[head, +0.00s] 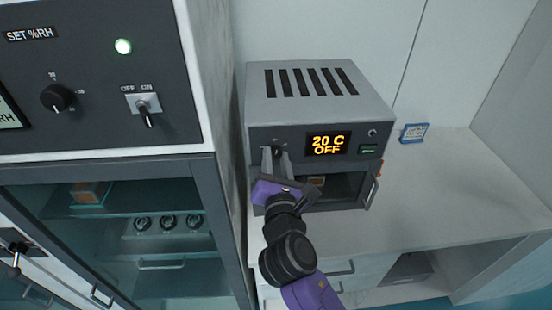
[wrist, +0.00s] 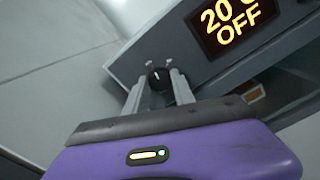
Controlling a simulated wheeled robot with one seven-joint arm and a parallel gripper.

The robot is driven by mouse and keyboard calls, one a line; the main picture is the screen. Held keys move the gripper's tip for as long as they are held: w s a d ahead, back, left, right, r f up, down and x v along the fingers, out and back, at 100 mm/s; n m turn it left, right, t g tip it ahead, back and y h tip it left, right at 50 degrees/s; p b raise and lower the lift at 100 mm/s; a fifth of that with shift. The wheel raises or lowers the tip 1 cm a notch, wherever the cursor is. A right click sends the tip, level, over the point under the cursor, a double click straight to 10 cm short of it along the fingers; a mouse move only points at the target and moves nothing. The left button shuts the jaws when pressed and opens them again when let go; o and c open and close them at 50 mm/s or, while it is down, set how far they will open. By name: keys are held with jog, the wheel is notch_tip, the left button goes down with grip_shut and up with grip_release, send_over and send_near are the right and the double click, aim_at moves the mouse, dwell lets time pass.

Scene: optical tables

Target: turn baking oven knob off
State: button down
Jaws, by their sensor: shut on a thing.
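The baking oven (head: 300,110) is a grey box on the bench, with a slotted top and an orange display (head: 328,144) reading "20 C OFF". The same display (wrist: 235,22) shows in the wrist view. The black oven knob (wrist: 158,78) sits on the front panel, left of the display, with its white mark pointing roughly up in the wrist view. My purple gripper (head: 276,155) reaches the panel there, and its two grey fingers (wrist: 157,90) stand on either side of the knob, shut on it. In the head view the fingers partly hide the knob.
A tall cabinet (head: 95,75) with its own knob, switch and glass-fronted lower part stands close on the left. A small blue-white card (head: 414,132) lies right of the oven. The white bench top (head: 450,190) is clear to the right.

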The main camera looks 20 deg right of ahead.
jog(key=shift+f+n, duration=0.15)
jog(key=shift+n, duration=1.35)
jog(key=c, duration=1.1)
grip_release()
jog(key=shift+o, duration=0.2)
jog(key=shift+s+a, duration=0.1)
jog(key=shift+s, duration=0.05)
jog(key=b+v, duration=0.1)
jog(key=v, duration=0.6)
jog(key=shift+s+b, duration=0.25)
jog(key=shift+b, duration=0.15)
